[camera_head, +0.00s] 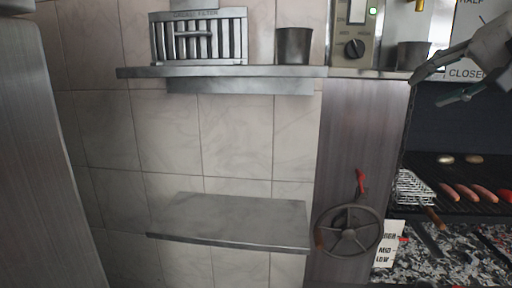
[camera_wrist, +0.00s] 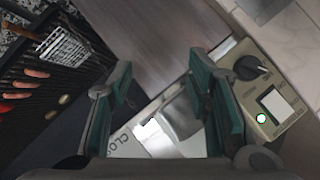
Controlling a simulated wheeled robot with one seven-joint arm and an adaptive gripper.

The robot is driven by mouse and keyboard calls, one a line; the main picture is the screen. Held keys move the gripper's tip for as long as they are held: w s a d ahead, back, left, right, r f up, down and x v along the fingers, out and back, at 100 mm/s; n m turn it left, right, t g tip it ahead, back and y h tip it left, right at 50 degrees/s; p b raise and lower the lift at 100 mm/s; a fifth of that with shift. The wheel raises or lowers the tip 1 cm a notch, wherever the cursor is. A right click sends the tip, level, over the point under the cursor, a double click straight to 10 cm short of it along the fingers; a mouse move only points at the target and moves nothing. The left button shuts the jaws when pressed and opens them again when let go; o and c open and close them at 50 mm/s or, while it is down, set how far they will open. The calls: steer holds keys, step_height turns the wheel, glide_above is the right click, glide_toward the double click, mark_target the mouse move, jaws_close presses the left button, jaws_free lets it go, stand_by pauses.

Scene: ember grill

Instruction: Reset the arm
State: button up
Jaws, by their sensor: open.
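My gripper (camera_head: 436,84) is at the upper right of the head view, in front of the grill opening and near the "CLOSED" sign (camera_head: 465,73). Its two fingers are spread apart with nothing between them. In the wrist view my gripper (camera_wrist: 165,110) shows both green-padded fingers wide apart. Behind them are the wooden-looking panel (camera_wrist: 150,40), a metal cup (camera_wrist: 182,112) and the control box (camera_wrist: 262,100) with its black knob and green light. None of these touches the fingers as far as I can see.
The grill grate (camera_head: 440,170) holds sausages (camera_head: 470,192) and a wire basket (camera_head: 412,188), above grey coals (camera_head: 450,255). A handwheel (camera_head: 348,230) is on the panel. A wall shelf (camera_head: 250,72) carries a grease filter (camera_head: 199,38) and a cup (camera_head: 293,46). A lower shelf (camera_head: 235,218) is bare.

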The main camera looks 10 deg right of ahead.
steer(key=s+a+f+n+g, duration=0.2)
steer(key=s+a+f, duration=0.1)
steer(key=a+f, duration=0.35)
steer(key=s+a+f+n+g, duration=0.2)
steer(key=s+a+f, duration=0.1)
steer(key=a+f, duration=0.35)
steer(key=s+a+f+n+g+h, duration=0.1)
steer(key=s+a+f+n, duration=0.3)
steer(key=s+f, duration=0.5)
steer(key=shift+s+a+f+g+b, duration=0.2)
steer(key=shift+a+f+g+b, duration=0.2)
steer(key=shift+f+g, duration=0.4)
